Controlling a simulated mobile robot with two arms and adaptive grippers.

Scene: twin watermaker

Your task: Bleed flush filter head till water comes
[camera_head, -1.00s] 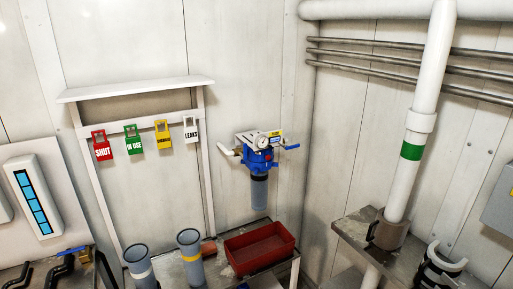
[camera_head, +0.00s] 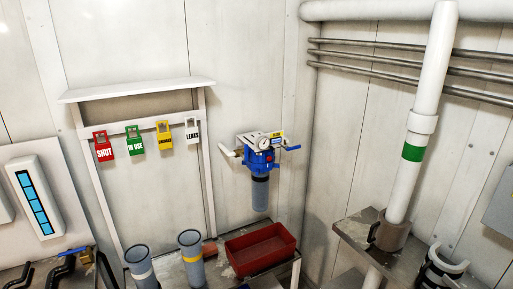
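The flush filter head (camera_head: 259,156) is blue and fixed to the back wall, right of centre. A round gauge (camera_head: 260,143) and a yellow label (camera_head: 277,135) sit at its top. A blue lever handle (camera_head: 291,148) sticks out on its right, and a white pipe (camera_head: 229,151) meets it on the left. A grey-blue filter bowl (camera_head: 260,193) hangs below the head. A small red part shows on the head's front, too small to make out. No water is visible. Neither of my grippers shows in the view.
A red tray (camera_head: 262,262) stands on a bench below the filter. Coloured tags hang on a rack, including a red SHUT tag (camera_head: 104,150). A white pipe (camera_head: 415,130) with a green band stands at right.

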